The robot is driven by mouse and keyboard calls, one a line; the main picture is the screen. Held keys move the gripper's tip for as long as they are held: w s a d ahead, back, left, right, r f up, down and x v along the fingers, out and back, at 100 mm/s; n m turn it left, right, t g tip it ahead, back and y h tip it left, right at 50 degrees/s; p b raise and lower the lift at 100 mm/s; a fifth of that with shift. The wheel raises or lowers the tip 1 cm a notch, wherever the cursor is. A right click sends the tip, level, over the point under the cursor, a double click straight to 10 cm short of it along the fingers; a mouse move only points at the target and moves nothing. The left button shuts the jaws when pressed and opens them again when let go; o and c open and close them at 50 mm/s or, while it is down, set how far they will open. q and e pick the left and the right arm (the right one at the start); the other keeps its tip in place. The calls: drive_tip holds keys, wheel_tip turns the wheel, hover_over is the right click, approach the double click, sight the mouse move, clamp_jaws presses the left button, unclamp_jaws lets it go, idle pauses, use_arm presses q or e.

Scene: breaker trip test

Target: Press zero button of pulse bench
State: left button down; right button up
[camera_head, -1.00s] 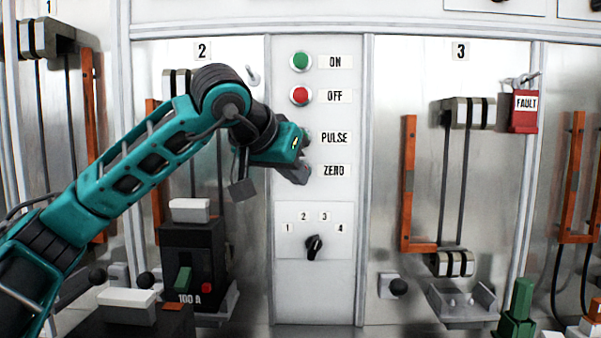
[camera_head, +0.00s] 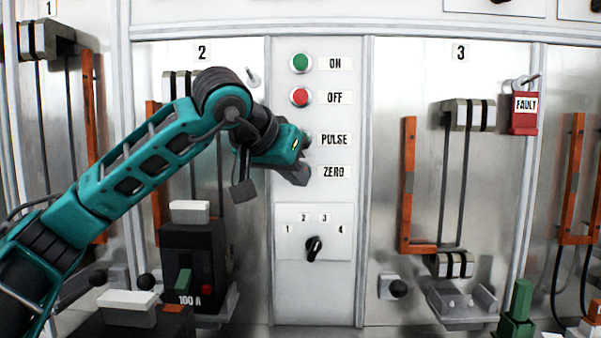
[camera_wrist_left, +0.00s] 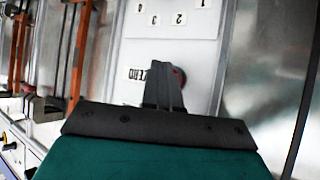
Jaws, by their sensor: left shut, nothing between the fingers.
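The pulse bench panel (camera_head: 315,190) is a pale column with ON, OFF, PULSE and ZERO labels. The ZERO label (camera_head: 334,172) also shows in the left wrist view, upside down and partly covered by my fingers. My left gripper (camera_head: 300,174) is shut and empty, with its fingertips at the button place beside that label. In the left wrist view the shut fingers (camera_wrist_left: 164,82) lie in front of a round zero button (camera_wrist_left: 180,77), of which a reddish edge shows. I cannot tell whether they touch it. My right gripper is out of view.
Above are a green ON button (camera_head: 302,62) and a red OFF button (camera_head: 301,97). The PULSE button is mostly hidden by my left gripper. A black selector knob (camera_head: 314,248) sits below. A 100 A breaker (camera_head: 195,255) stands lower left; a red FAULT tag (camera_head: 525,113) hangs at right.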

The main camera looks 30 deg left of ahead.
use_arm(q)
drive_tip(key=shift+w+a, duration=0.15)
drive_tip(key=shift+w, duration=0.05)
drive_tip(key=shift+w+a+p, duration=0.25)
drive_tip(key=shift+w+p, duration=0.1)
drive_tip(key=shift+w, duration=0.1)
idle(0.8)
drive_tip(key=shift+s+d, duration=0.1)
drive_tip(key=shift+s, duration=0.05)
drive_tip(key=shift+s+d, duration=0.4)
drive_tip(key=shift+s, duration=0.25)
drive_tip(key=shift+s, duration=0.1)
drive_tip(key=s, duration=0.1)
drive_tip(key=s+d, duration=0.2)
drive_tip(key=s, duration=0.1)
drive_tip(key=shift+d+b, duration=0.25)
drive_tip(key=shift+b, duration=0.05)
drive_tip(key=shift+s, duration=0.1)
idle(0.8)
